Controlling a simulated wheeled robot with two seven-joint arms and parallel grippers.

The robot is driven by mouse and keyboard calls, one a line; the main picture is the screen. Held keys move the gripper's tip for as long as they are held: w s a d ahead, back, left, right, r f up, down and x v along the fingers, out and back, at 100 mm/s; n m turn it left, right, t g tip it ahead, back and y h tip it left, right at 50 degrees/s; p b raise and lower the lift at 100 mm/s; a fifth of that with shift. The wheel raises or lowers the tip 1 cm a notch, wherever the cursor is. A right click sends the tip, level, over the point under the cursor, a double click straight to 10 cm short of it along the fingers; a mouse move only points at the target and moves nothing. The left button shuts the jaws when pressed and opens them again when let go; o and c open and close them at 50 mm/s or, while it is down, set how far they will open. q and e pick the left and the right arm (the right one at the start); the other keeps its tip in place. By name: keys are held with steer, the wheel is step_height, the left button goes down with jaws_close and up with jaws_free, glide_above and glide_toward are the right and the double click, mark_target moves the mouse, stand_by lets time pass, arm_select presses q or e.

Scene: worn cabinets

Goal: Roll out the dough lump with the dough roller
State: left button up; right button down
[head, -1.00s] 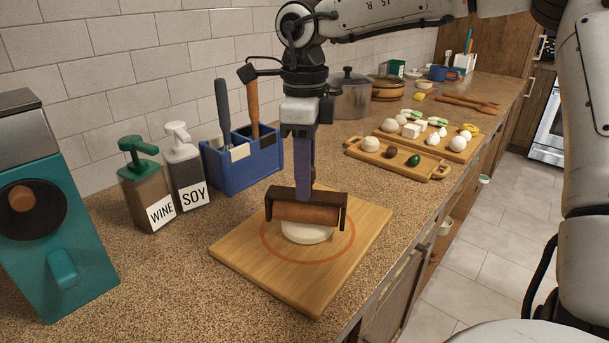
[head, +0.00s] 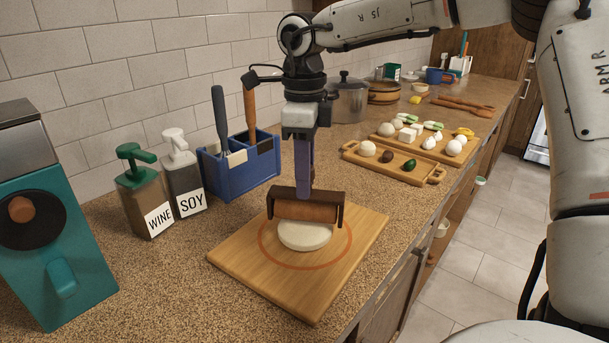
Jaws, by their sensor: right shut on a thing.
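The dough lump (head: 305,238) is a pale, flattened round on a wooden board (head: 305,288), inside a reddish ring marked on the board. My right gripper (head: 304,138) is above the board, shut on the upright handle of the dough roller (head: 306,211). The roller has a brown cylinder in a dark bracket. It is over the far edge of the dough and hides part of it; I cannot tell whether it touches the dough. My left gripper is not in view.
A teal machine (head: 50,240) stands at the left. WINE (head: 145,192) and SOY (head: 184,175) bottles and a blue utensil holder (head: 240,168) line the wall. A tray (head: 394,163) with food pieces lies behind the board. The counter's front edge is at the right.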

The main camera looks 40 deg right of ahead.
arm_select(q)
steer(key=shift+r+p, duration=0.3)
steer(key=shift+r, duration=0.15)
arm_select(e)
steer(key=shift+w+d, duration=0.5)
steer(key=shift+d, duration=0.25)
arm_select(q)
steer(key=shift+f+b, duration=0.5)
arm_select(e)
steer(key=shift+s+a+f, duration=0.15)
steer(key=shift+s+a, duration=0.25)
steer(key=shift+a, duration=0.2)
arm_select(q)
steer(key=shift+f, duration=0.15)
arm_select(e)
steer(key=shift+s+a, duration=0.3)
steer(key=shift+a, duration=0.1)
arm_select(q)
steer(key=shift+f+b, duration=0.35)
steer(key=shift+b, duration=0.15)
arm_select(e)
steer(key=shift+s+a, duration=0.4)
steer(key=shift+a, duration=0.2)
steer(key=shift+s+a, duration=0.2)
steer(key=shift+a, duration=0.1)
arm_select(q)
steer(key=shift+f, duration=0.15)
